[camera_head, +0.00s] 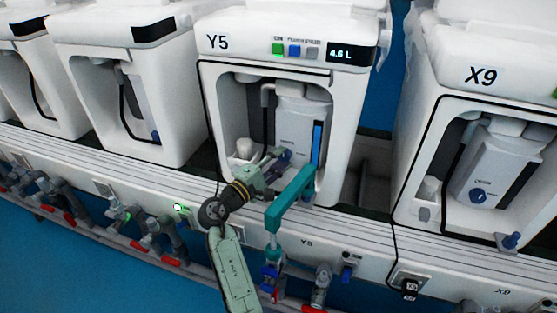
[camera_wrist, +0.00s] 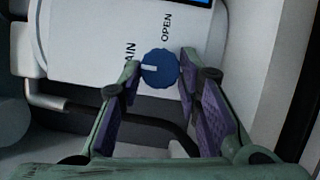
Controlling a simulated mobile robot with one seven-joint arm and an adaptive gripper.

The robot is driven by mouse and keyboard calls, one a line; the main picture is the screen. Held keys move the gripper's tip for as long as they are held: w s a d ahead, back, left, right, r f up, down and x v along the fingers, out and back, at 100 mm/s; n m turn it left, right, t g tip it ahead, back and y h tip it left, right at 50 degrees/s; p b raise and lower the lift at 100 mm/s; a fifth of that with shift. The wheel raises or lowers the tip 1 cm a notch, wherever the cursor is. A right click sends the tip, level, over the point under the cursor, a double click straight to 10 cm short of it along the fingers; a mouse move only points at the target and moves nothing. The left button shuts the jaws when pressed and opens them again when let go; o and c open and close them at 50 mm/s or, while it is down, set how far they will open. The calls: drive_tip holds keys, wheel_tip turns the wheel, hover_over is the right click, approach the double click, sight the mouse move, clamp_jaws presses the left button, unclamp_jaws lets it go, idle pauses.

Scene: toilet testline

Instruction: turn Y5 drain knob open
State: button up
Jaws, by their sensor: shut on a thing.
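The unit labelled Y5 (camera_head: 228,64) stands in the middle of the head view, with a white tank (camera_head: 302,117) inside its open bay. The blue round drain knob (camera_wrist: 160,68) is on the white tank face in the wrist view. Its white mark points left, and the word OPEN is printed above it at the right. Partly covered lettering ending in AIN is at its upper left. My gripper (camera_wrist: 160,72) has its purple-padded fingertips on either side of the knob, closed on it. In the head view my gripper (camera_head: 279,160) reaches into the bay and hides the knob.
A teal L-shaped piece (camera_head: 287,203) stands in front of the bay, close to my gripper's right. The bay's side walls are near my arm. Unit X9 (camera_head: 484,76) stands to the right. Pipes and valves (camera_head: 270,270) line the bench front.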

drive_tip(key=shift+r+m, duration=0.1)
drive_tip(key=shift+m, duration=0.2)
drive_tip(key=m+g+y+p, duration=0.1)
drive_tip(key=m, duration=0.2)
drive_tip(key=shift+r, duration=0.2)
drive_tip(key=m+y, duration=0.1)
drive_tip(key=m, duration=0.1)
drive_tip(key=m+g, duration=0.1)
drive_tip(key=m, duration=0.1)
drive_tip(key=shift+r+y+p, duration=0.2)
drive_tip(key=shift+y+p, duration=0.2)
drive_tip(key=m+y, duration=0.2)
drive_tip(key=m, duration=0.1)
drive_tip(key=shift+s+d+r+p, duration=0.1)
drive_tip(key=shift+d+p, duration=0.15)
drive_tip(key=shift+p, duration=0.1)
drive_tip(key=shift+d+m+y, duration=0.15)
drive_tip(key=shift+m+y, duration=0.95)
drive_tip(key=shift+m, duration=0.6)
drive_tip(key=o, duration=1.1)
drive_tip(key=shift+o, duration=0.2)
